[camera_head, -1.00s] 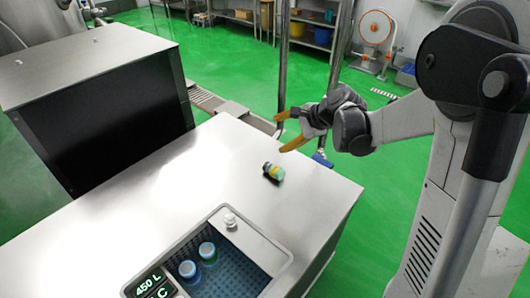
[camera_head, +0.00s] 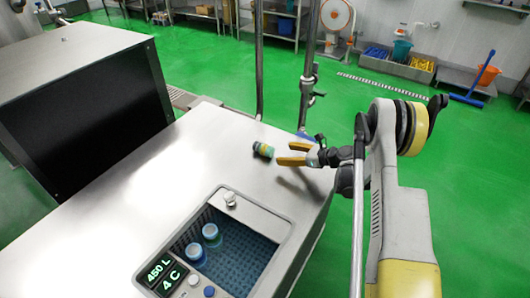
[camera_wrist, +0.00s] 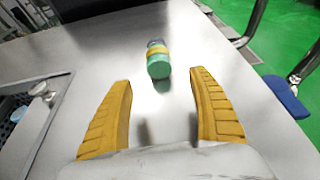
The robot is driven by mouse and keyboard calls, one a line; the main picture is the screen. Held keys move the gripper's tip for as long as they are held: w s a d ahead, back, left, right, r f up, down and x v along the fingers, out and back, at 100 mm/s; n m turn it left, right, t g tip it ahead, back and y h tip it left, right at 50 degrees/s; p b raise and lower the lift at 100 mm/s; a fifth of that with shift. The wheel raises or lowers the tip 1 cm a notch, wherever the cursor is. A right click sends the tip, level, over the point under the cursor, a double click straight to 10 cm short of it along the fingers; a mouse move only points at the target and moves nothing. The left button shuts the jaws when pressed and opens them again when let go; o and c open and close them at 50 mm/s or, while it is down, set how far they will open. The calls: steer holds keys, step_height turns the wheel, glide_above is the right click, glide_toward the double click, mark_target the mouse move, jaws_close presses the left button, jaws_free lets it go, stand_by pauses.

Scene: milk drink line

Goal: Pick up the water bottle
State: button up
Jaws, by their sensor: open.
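The bottle (camera_head: 263,150) lies on its side on the metal table top, near its far right edge. It has a green end and a yellow band. In the wrist view the bottle (camera_wrist: 158,60) lies beyond my fingertips, roughly between their lines, with its green end facing me. My gripper (camera_head: 284,153) is open and empty, low over the table just right of the bottle. Its two yellow fingers point toward the bottle and are apart from it.
A sunken basin (camera_head: 281,223) with two blue-topped containers (camera_head: 211,234) is at the table's front. A display (camera_head: 160,268) sits beside it. A dark-fronted metal box (camera_head: 92,117) stands at left. A metal pole (camera_head: 306,85) rises behind the table. The table around the bottle is clear.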

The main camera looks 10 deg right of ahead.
mark_target(273, 152)
steer(key=b+x, duration=0.3)
steer(key=x, duration=0.5)
steer(key=shift+w+a+f+b, duration=0.15)
steer(key=shift+w+a+b, duration=0.15)
steer(key=shift+b, duration=0.1)
steer(key=shift+s, duration=0.1)
steer(key=c, duration=1.5)
